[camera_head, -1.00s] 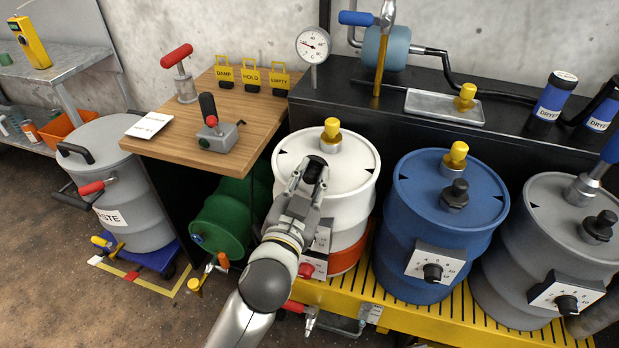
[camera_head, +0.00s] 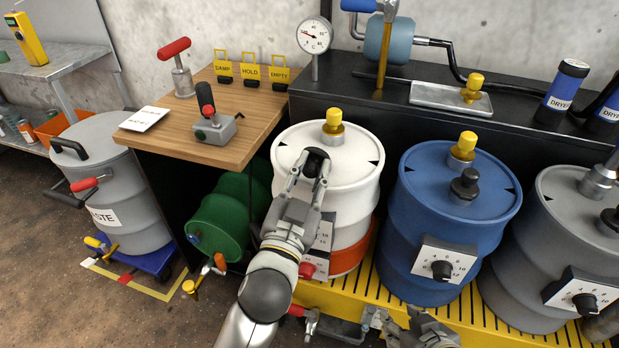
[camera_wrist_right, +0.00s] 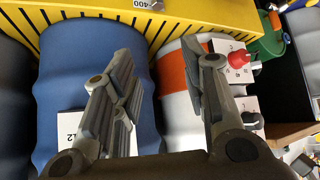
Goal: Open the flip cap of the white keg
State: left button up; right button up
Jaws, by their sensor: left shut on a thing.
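The white keg (camera_head: 345,195) stands on the yellow slatted platform, with a yellow valve (camera_head: 333,121) and a black flip cap (camera_head: 316,160) on its lid. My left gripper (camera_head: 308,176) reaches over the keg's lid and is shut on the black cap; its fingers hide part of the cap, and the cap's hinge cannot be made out. My right gripper (camera_wrist_right: 160,55) is open and empty in the right wrist view, in front of the blue drum and the white keg's orange band (camera_wrist_right: 170,70). It shows partly at the bottom of the head view (camera_head: 428,333).
The blue drum (camera_head: 415,210) and a grey drum (camera_head: 535,265) stand right of the keg. Left are a green drum (camera_head: 215,225) and a wooden bench (camera_head: 180,140). A black shelf (camera_head: 375,105) runs behind the drums. The floor at the lower left is open.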

pick_arm(q)
jog(key=shift+f+t+b, duration=0.2)
jog(key=shift+t+b, duration=0.1)
jog(key=shift+b, duration=0.7)
jog(key=shift+s+f+t+b, duration=0.1)
jog(key=shift+t+b, duration=0.4)
jog(key=shift+b, duration=0.45)
pick_arm(e)
jog(key=w+a+r+t+y, duration=0.1)
jog(key=w+r+t, duration=0.3)
jog(key=r, duration=0.4)
jog(key=w+a+r+t+y, duration=0.2)
jog(key=w+a+r+t, duration=0.1)
jog(key=r+t, duration=0.4)
jog(key=shift+w+a+r+n, duration=0.25)
jog(key=shift+w+r+n, duration=0.05)
jog(key=shift+w+r, duration=0.3)
pick_arm(q)
jog(key=o, duration=1)
jog(key=shift+o, duration=0.2)
pick_arm(e)
jog(key=shift+r, duration=0.15)
